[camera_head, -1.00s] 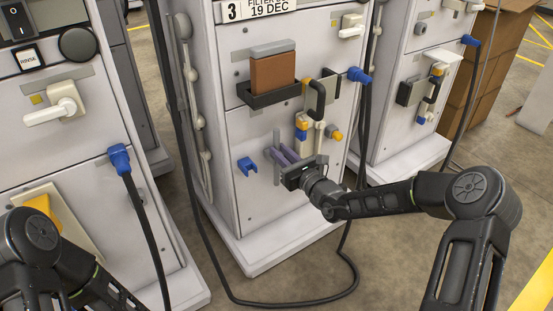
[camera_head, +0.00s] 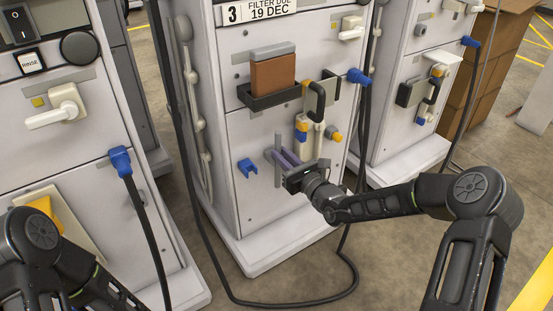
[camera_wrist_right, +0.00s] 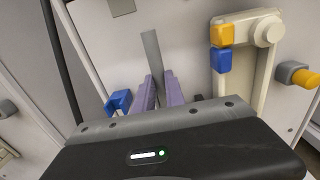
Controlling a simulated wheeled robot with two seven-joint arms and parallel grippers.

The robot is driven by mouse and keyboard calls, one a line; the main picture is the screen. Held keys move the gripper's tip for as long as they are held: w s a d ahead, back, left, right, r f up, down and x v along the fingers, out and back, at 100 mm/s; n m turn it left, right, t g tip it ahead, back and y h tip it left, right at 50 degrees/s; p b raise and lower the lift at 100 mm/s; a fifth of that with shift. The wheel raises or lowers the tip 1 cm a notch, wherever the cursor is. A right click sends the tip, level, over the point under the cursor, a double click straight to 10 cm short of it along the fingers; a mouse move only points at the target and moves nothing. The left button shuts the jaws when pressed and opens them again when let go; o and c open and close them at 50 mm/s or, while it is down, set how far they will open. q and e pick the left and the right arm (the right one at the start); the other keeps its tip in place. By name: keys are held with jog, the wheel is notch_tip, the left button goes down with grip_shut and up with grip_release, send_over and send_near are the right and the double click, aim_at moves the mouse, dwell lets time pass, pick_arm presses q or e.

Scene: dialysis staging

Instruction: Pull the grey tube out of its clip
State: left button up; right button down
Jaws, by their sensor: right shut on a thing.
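The grey tube (camera_head: 278,166) stands roughly upright in front of the lower panel of the middle machine. My right gripper (camera_head: 283,157) is shut on it, with its purple fingers on either side of the tube. The grey tube also shows in the right wrist view (camera_wrist_right: 151,55), between the fingers, its lower part hidden by the gripper body. A blue clip (camera_head: 247,166) is fixed to the panel, left of the tube. It shows in the wrist view (camera_wrist_right: 118,102) too. The tube appears apart from this clip and out in front of the panel. My left gripper is out of view.
Right of the gripper is a pale fitting with yellow and blue parts (camera_wrist_right: 222,60). Above are a black tray (camera_head: 262,97) holding a brown block and a black handle (camera_head: 319,100). A black cable (camera_head: 300,303) loops over the floor. Floor in front is otherwise open.

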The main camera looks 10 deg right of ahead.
jog(key=shift+p+v, duration=0.75)
jog(key=shift+v, duration=0.35)
jog(key=shift+p+v, duration=0.75)
jog(key=shift+v, duration=0.3)
jog(key=shift+p+v, duration=0.55)
jog(key=shift+v, duration=0.7)
